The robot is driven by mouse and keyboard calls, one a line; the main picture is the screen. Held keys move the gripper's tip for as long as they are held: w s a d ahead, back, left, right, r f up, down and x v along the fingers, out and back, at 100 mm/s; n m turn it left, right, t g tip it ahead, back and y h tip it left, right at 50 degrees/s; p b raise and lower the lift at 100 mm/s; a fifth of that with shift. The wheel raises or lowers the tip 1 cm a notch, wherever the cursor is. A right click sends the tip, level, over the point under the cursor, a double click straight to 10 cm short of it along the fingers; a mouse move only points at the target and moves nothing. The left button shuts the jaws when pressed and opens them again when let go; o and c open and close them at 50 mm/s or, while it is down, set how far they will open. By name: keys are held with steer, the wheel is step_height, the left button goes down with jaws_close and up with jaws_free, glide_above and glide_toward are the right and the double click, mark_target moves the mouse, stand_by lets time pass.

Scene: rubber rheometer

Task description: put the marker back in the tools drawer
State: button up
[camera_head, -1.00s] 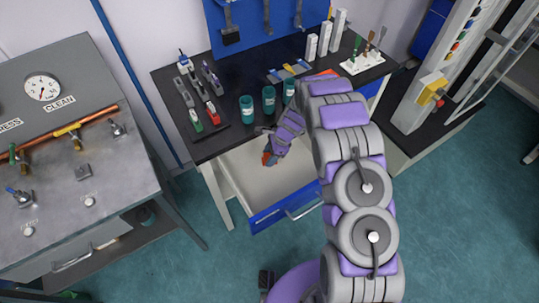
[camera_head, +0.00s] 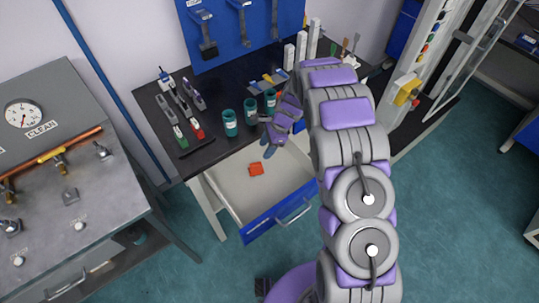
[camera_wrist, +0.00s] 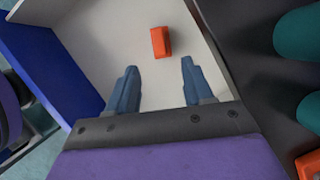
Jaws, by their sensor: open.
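The drawer (camera_head: 235,182) under the bench is pulled open, with a white inside and a blue front. A short orange-red block-like item (camera_head: 256,169) lies on its floor, and I cannot tell from its look whether it is the marker. It also shows in the wrist view (camera_wrist: 160,41), just beyond my fingertips and apart from them. My gripper (camera_head: 267,153) is over the back part of the drawer. In the wrist view my gripper (camera_wrist: 159,66) has its two blue fingers spread, with nothing between them.
Several teal cups (camera_head: 250,111) stand near the bench edge above the drawer. A dark tray (camera_head: 184,125) with coloured tools is at the bench's left. Another orange item (camera_wrist: 309,165) lies on the dark bench top. A grey test bench (camera_head: 80,180) stands to the left.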

steer(key=shift+d+r, duration=0.1)
steer(key=shift+r, duration=0.15)
steer(key=s+d+r+n+h, duration=0.1)
steer(key=s+d+r+n, duration=0.25)
steer(key=s+r, duration=0.6)
steer(key=s+d+r+n+h, duration=0.1)
steer(key=s+d+r+n, duration=0.3)
steer(key=s+r, duration=0.6)
steer(key=s+d+r+n, duration=0.1)
steer(key=s+r+n, duration=0.1)
steer(key=s, duration=0.5)
steer(key=s+d+r+n+h, duration=0.1)
steer(key=s+d+r+n, duration=0.1)
steer(key=s, duration=0.5)
steer(key=s+d+r+n+h, duration=0.1)
steer(key=s+r+n, duration=0.2)
steer(key=s, duration=0.5)
steer(key=shift+d+n+g, duration=0.25)
steer(key=shift+n+g, duration=0.15)
steer(key=shift+n, duration=0.15)
